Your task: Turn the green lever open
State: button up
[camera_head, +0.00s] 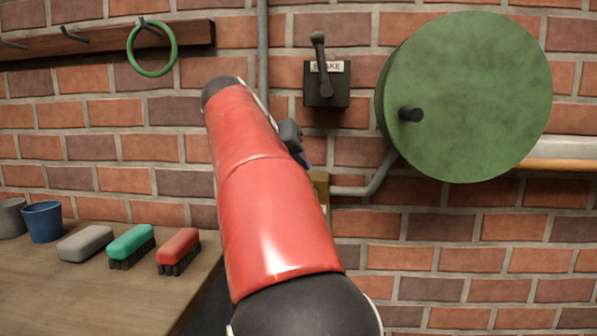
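No green lever shows; my red and black arm covers the middle of the view and may hide it. A brass-coloured fitting (320,187) shows partly at the right edge of my arm, joined to a grey pipe. A small dark part, likely of my gripper (298,147), sticks out beside my arm just above the fitting. Its fingers are hidden, and I cannot tell whether it touches anything. A dark lever (320,62) points up on a black box labelled, as far as I can read, "BRAKE".
A large green disc (470,95) with a dark knob is on the brick wall at right. A green ring (152,48) hangs from a hook rail at upper left. A wooden bench (90,295) at lower left bears brushes (130,245), a grey block and cups.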

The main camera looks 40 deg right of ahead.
jog(key=shift+v, duration=1.85)
